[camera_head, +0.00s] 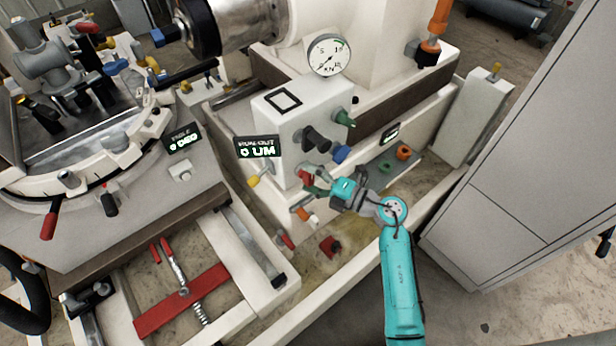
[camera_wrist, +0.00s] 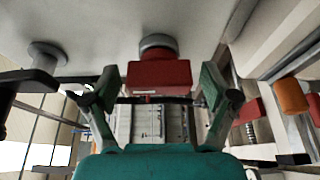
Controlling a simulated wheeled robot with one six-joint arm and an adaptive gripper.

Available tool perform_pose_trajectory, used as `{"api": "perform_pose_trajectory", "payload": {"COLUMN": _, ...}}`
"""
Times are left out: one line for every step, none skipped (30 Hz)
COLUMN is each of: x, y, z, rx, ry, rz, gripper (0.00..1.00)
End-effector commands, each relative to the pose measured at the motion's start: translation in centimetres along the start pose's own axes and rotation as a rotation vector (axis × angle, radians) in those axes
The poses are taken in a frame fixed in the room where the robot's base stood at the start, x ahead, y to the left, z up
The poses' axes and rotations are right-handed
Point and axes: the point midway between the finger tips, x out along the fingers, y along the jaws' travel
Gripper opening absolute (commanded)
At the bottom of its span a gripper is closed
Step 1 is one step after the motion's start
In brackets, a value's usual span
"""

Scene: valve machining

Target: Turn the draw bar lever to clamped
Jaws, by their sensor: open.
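A red handle (camera_wrist: 160,76) on a round grey hub (camera_wrist: 157,42) stands out from a pale panel in the wrist view. I take it for the draw bar lever, though no label on it can be read. In the head view the red handle (camera_head: 305,178) shows low on the white control box (camera_head: 278,110). My gripper (camera_wrist: 160,90) is open, with one finger on each side of the red handle. I cannot tell whether the fingers touch it. In the head view my gripper (camera_head: 316,187) is at the box's lower front, partly hiding the handle.
A black lever (camera_head: 316,139), a green knob (camera_head: 345,118) and a blue knob (camera_head: 341,153) sit close above my gripper. An orange-tipped part (camera_head: 307,215) is just below it. A run-out display (camera_head: 257,147) is to the left. A grey cabinet (camera_head: 520,190) stands on the right.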

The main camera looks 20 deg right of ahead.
Motion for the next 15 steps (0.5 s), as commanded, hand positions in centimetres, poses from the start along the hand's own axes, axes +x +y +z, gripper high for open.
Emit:
{"api": "perform_pose_trajectory", "payload": {"x": -0.5, "y": 0.0, "z": 0.1, "rx": 0.001, "ry": -0.002, "rz": 0.000, "gripper": 0.85}}
{"api": "perform_pose_trajectory", "payload": {"x": -0.8, "y": 0.0, "z": 0.1, "rx": 0.001, "ry": -0.002, "rz": 0.000, "gripper": 0.85}}
{"api": "perform_pose_trajectory", "payload": {"x": -1.3, "y": 0.0, "z": 0.1, "rx": 0.000, "ry": -0.003, "rz": 0.000, "gripper": 0.85}}
{"api": "perform_pose_trajectory", "payload": {"x": -1.8, "y": 0.0, "z": 0.1, "rx": 0.000, "ry": -0.004, "rz": 0.000, "gripper": 0.85}}
{"api": "perform_pose_trajectory", "payload": {"x": -2.3, "y": 0.0, "z": 0.1, "rx": 0.001, "ry": -0.004, "rz": 0.000, "gripper": 0.85}}
{"api": "perform_pose_trajectory", "payload": {"x": -3.1, "y": 0.0, "z": 0.1, "rx": 0.002, "ry": -0.004, "rz": 0.000, "gripper": 0.85}}
{"api": "perform_pose_trajectory", "payload": {"x": -3.7, "y": -0.1, "z": 0.1, "rx": 0.002, "ry": -0.005, "rz": 0.000, "gripper": 0.85}}
{"api": "perform_pose_trajectory", "payload": {"x": -4.3, "y": -0.1, "z": 0.1, "rx": 0.001, "ry": -0.005, "rz": 0.000, "gripper": 0.85}}
{"api": "perform_pose_trajectory", "payload": {"x": -5.2, "y": 0.0, "z": 0.1, "rx": 0.000, "ry": -0.006, "rz": 0.000, "gripper": 0.85}}
{"api": "perform_pose_trajectory", "payload": {"x": -5.8, "y": -0.1, "z": 0.1, "rx": 0.000, "ry": -0.005, "rz": -0.001, "gripper": 0.85}}
{"api": "perform_pose_trajectory", "payload": {"x": -6.4, "y": -0.1, "z": 0.1, "rx": 0.001, "ry": -0.006, "rz": -0.001, "gripper": 0.85}}
{"api": "perform_pose_trajectory", "payload": {"x": -7.1, "y": -0.1, "z": 0.1, "rx": 0.001, "ry": -0.005, "rz": -0.001, "gripper": 0.85}}
{"api": "perform_pose_trajectory", "payload": {"x": -7.7, "y": -0.1, "z": 0.1, "rx": 0.001, "ry": -0.005, "rz": 0.000, "gripper": 0.85}}
{"api": "perform_pose_trajectory", "payload": {"x": -8.1, "y": 0.0, "z": 0.1, "rx": 0.000, "ry": -0.004, "rz": 0.000, "gripper": 0.85}}
{"api": "perform_pose_trajectory", "payload": {"x": -8.8, "y": 0.0, "z": 0.1, "rx": 0.000, "ry": -0.005, "rz": 0.000, "gripper": 0.85}}
